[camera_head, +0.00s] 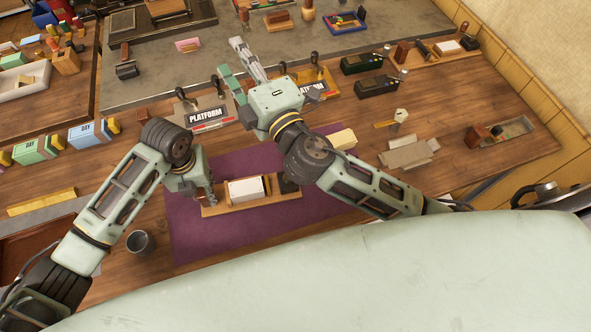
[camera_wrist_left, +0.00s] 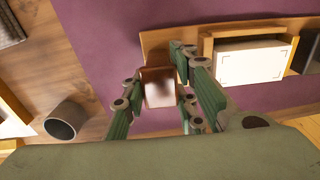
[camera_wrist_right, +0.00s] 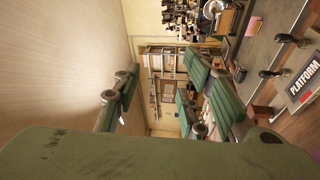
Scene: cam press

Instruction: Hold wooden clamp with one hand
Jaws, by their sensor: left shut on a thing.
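The wooden clamp (camera_head: 271,199) lies on the purple mat (camera_head: 200,238), with a white block (camera_head: 245,189) in its middle and a dark part at its right end. In the left wrist view, a brown block (camera_wrist_left: 159,90) sits at the end of the clamp's board (camera_wrist_left: 156,45). My left gripper (camera_head: 210,197) is at the clamp's left end, its fingers shut on this brown block, which also shows between the fingers in the left wrist view. My right gripper (camera_head: 235,68) is raised beyond the clamp, its fingers spread apart and empty, pointing away from the mat.
A dark grey cup (camera_head: 140,242) stands left of the mat. Platform stands (camera_head: 205,112) with black-handled tools are behind it. Blue and green DAY blocks (camera_head: 88,135) are at left. Black devices (camera_head: 376,85) and wooden pieces (camera_head: 408,153) are at right.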

